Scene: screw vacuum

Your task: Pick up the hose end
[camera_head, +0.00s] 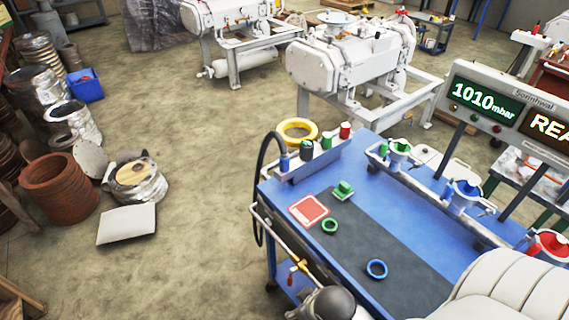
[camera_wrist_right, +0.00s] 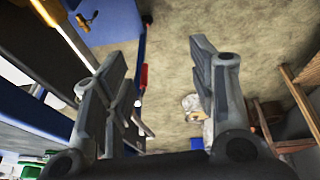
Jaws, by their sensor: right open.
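A black hose (camera_head: 259,190) arches at the near-left corner of the blue table (camera_head: 400,205) and hangs down its side. Its upper end meets a blue fitting (camera_head: 284,163) at the left end of the grey rack, which I take as the hose end. My right gripper (camera_wrist_right: 161,62) is open in the right wrist view, with nothing between its fingers. It is beside the table's side, with floor beyond. I cannot make out the hose end in that view. My left gripper is not in view.
The rack (camera_head: 315,160) holds green and red pieces.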

